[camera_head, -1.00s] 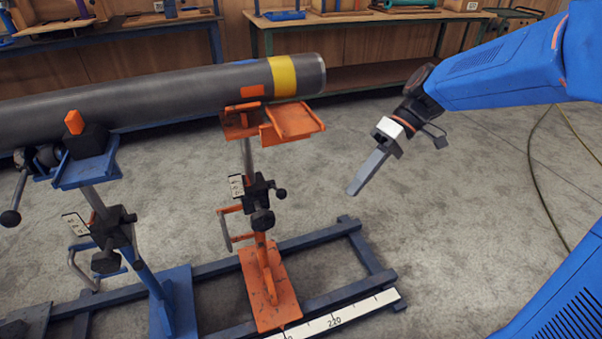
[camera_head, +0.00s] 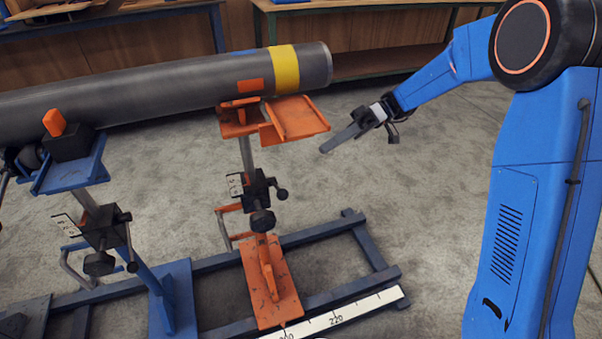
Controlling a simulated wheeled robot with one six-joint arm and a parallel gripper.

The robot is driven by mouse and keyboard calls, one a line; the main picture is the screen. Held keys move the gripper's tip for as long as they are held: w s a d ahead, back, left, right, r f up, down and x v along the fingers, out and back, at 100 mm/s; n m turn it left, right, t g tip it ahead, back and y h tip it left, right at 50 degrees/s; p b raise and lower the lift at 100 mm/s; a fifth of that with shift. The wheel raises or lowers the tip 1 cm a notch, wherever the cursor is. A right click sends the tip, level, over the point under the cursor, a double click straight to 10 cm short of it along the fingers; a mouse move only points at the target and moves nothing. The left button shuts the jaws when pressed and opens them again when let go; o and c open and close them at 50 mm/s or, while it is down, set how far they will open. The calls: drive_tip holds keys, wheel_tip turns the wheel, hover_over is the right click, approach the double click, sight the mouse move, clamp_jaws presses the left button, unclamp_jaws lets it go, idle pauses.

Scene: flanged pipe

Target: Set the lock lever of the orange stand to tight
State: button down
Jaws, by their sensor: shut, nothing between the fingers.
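The orange stand (camera_head: 270,285) stands upright on a blue floor frame, its orange top plate (camera_head: 297,118) under the right end of the pipe. A black clamp block (camera_head: 257,190) sits on its post. A small lever with a round dark knob (camera_head: 281,194) sticks out on the block's right side, and a larger dark knob (camera_head: 263,221) sits below. I cannot tell which way the lever is set. My gripper (camera_head: 325,149) is shut and empty, just right of the top plate and above the lever's height in the picture. It appears apart from the stand.
The grey pipe (camera_head: 180,95) with a yellow band rests across the stands. A blue stand (camera_head: 172,300) is at left. The blue frame (camera_head: 365,245) and white scale strip (camera_head: 350,311) lie on the floor. Benches line the back wall. Open floor lies right of the stand.

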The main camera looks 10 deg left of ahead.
sight(277, 187)
drive_tip(key=shift+w+a+f, duration=0.1)
drive_tip(key=shift+w+a, duration=0.05)
drive_tip(key=shift+w, duration=0.2)
drive_tip(key=s+d+f+x, duration=0.1)
drive_tip(key=x, duration=1.2)
drive_tip(key=shift+s+d+f, duration=0.15)
drive_tip(key=shift+d, duration=0.3)
drive_tip(key=shift+d+f, duration=0.1)
